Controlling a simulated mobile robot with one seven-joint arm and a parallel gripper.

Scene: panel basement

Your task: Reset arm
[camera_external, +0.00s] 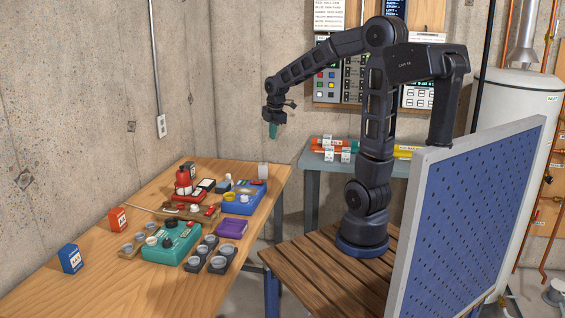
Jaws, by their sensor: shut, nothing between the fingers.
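My gripper (273,131) hangs at the end of my dark arm, pointing down, high above the back end of the wooden table (185,295). It is shut and holds nothing. Its teal fingertips are small in this view. The arm is raised and bent, reaching to the left from its upright column. The gripper is well apart from everything on the table.
The table carries a teal box (172,244), a blue box (243,197), a purple box (232,228), a red device (183,183), several round cups and small cartons. A blue pegboard (470,220) stands at right. A control panel (340,75) hangs behind.

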